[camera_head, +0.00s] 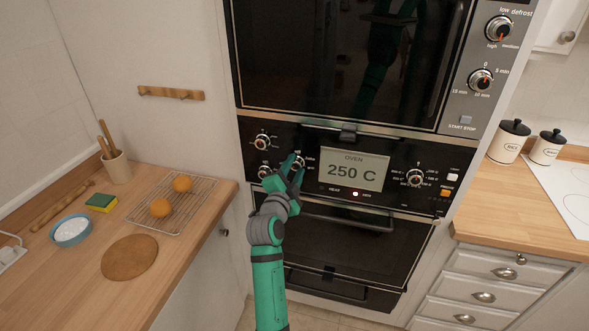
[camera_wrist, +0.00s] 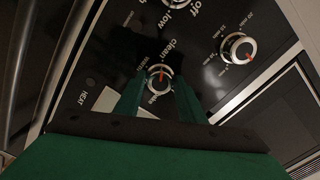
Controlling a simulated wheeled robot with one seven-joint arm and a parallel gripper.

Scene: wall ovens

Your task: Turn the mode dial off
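The mode dial (camera_wrist: 159,78) is a round silver-rimmed knob with a red pointer mark. The word "clean" and other mode words stand around it in the wrist view. In the head view the dial (camera_head: 298,163) sits left of the oven display, partly covered by my green fingers. My gripper (camera_head: 294,170) is at the black control panel (camera_head: 390,155). In the wrist view my gripper (camera_wrist: 160,88) has one finger on each side of the dial, and the fingers look apart. I cannot tell whether they touch it.
Two dials (camera_head: 262,142) (camera_head: 264,172) stand close left of my gripper. The display (camera_head: 354,171) reads "OVEN 250 C", with a lit red lamp (camera_head: 355,194) below. An oven door handle (camera_head: 345,217) lies below the panel. A wooden counter (camera_head: 190,255) stands at left.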

